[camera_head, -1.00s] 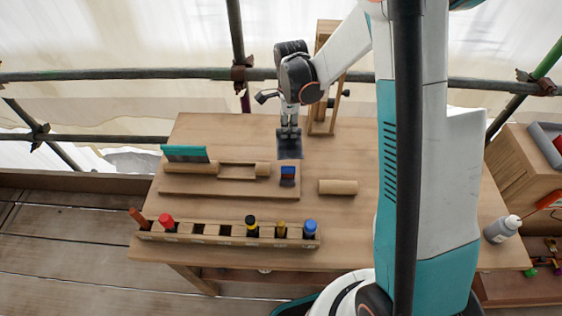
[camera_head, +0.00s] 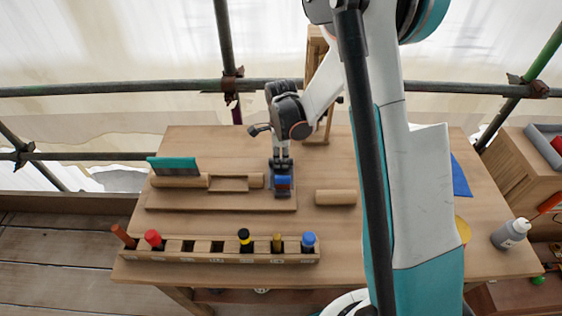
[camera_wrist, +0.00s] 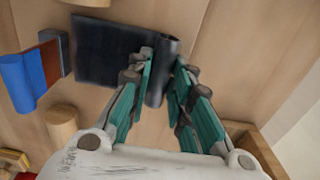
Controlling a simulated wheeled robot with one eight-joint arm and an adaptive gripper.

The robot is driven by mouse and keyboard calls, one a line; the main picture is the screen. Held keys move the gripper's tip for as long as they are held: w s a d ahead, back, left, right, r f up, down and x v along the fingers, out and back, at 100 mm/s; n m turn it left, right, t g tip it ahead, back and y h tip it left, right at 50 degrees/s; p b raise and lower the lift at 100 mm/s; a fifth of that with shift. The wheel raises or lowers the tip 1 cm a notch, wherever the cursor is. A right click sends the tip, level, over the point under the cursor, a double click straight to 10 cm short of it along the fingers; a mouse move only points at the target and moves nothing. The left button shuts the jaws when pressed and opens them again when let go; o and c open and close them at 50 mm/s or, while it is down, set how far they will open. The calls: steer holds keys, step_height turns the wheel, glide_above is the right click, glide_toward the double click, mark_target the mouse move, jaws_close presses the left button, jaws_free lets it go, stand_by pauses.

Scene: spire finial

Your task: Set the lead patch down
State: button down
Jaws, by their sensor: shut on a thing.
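The lead patch is a dark grey sheet (camera_wrist: 108,50) with a curled edge. In the wrist view that edge lies between the fingertips of my gripper (camera_wrist: 163,62), which is shut on it. In the head view my gripper (camera_head: 282,164) points down over the right part of the wooden board (camera_head: 220,201) on the bench. Little of the patch shows there, behind a small blue and red piece (camera_head: 283,184). That piece also shows left of the patch in the wrist view (camera_wrist: 22,82). I cannot tell whether the patch touches the board.
A wooden roller (camera_head: 335,197) lies to the right. A slotted rack (camera_head: 200,250) with colored-handled tools runs along the bench's front. A wooden stand (camera_head: 318,120) rises behind. A bottle (camera_head: 510,233) stands at far right.

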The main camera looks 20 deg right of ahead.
steer(key=shift+f, duration=0.2)
steer(key=c, duration=1.4)
jaws_free()
steer(key=shift+c, duration=0.2)
step_height(320, 180, up, 12)
steer(key=p, duration=0.4)
steer(key=s+r+n+t, duration=0.3)
steer(key=s+r+n, duration=0.7)
steer(key=r, duration=0.4)
steer(key=s+r+n+t, duration=0.3)
steer(key=s+n+t, duration=0.1)
steer(key=s+n, duration=0.7)
steer(key=shift+s+r+n, duration=0.3)
steer(key=shift+s+r, duration=0.05)
steer(key=shift+s, duration=0.7)
